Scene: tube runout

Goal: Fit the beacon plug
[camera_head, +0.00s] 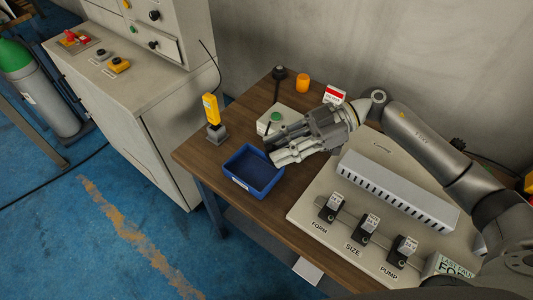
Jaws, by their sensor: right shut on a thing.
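My right gripper (276,152) reaches in from the right over the blue tray's upper right edge, fingers pointing left. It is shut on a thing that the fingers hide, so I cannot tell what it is. I cannot pick out the beacon plug for sure. A pale panel (305,195) carries three dark units with white labels, above the words FORM (331,208), SIZE (364,228) and PUMP (402,251). A grey slotted duct (397,191) lies behind them. My left gripper is not in view.
The blue tray (236,179) looks empty. Behind the gripper are a pale box with a green button (276,117), an orange cylinder (302,83), a black knobbed item (279,73) and a red-and-white card (334,95). A yellow device (210,108) stands upright at the table's left.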

